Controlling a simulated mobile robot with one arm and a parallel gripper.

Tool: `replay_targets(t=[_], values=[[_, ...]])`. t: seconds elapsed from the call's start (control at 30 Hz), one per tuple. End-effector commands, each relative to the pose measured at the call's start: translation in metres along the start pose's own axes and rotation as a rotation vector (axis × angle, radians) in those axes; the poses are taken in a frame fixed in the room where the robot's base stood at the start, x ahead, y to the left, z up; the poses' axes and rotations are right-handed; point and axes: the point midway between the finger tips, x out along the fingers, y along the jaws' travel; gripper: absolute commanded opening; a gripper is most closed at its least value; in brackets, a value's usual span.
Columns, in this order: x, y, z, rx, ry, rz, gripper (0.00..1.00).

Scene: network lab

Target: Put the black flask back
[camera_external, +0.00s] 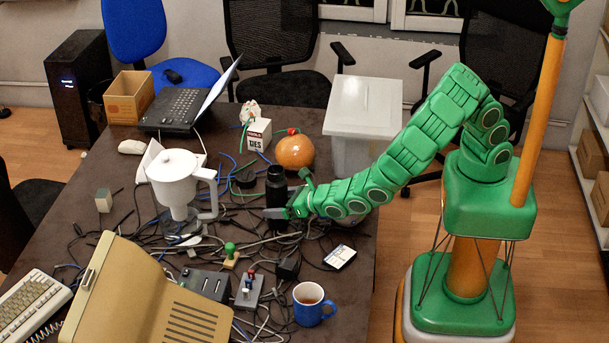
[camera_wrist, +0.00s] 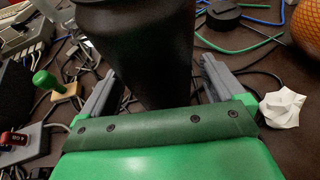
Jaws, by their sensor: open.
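The black flask (camera_external: 277,196) stands upright on the dark table, among tangled cables, to the right of the white jug. In the wrist view the flask (camera_wrist: 142,50) fills the upper middle, with its top cut off by the frame edge. My gripper (camera_external: 284,211) is low at the flask in the external view. In the wrist view my gripper (camera_wrist: 155,85) is open, with one grey finger on each side of the flask. A gap shows between the flask and the fingers. The flask's foot is partly hidden by my gripper.
A white jug (camera_external: 177,182) stands to the left, and an orange round object (camera_external: 295,152) lies behind. A blue mug (camera_external: 311,304) is in front. A white crumpled-looking piece (camera_wrist: 282,108) lies right of my gripper. Cables cover much of the table (camera_external: 343,283).

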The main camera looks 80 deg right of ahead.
Motion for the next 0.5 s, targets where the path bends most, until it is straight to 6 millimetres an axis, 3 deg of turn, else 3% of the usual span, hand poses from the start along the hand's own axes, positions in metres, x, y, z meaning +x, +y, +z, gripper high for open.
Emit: replay_targets(t=[0.5], values=[[-0.057, 0.000, 0.000, -0.003, -0.002, 0.002, 0.96]])
